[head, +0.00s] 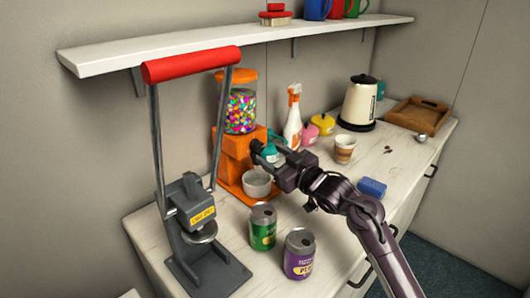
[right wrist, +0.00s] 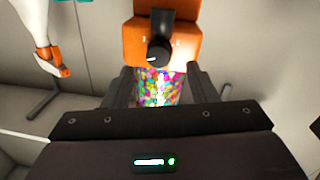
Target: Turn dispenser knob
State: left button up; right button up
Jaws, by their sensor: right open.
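The orange candy dispenser (head: 236,155) stands on the counter, with a clear jar of colourful candies (head: 240,110) on top. My right gripper (head: 260,152) is in front of the dispenser's body and hides its knob in the head view. In the right wrist view, which looks upside down, the black knob (right wrist: 158,52) shows on the orange front. The open fingers are on either side of the candy jar in that picture, with the knob ahead, between and beyond the fingertips. Whether they touch anything is unclear. My left gripper is not in view.
A grey bowl (head: 257,183) sits on the dispenser's orange base. A red-handled press (head: 190,210) stands left; green (head: 263,227) and purple (head: 299,254) cans stand in front.

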aim_at(261, 148)
jog(key=shift+x, duration=2.3)
jog(key=shift+p, duration=0.3)
jog(key=c, duration=1)
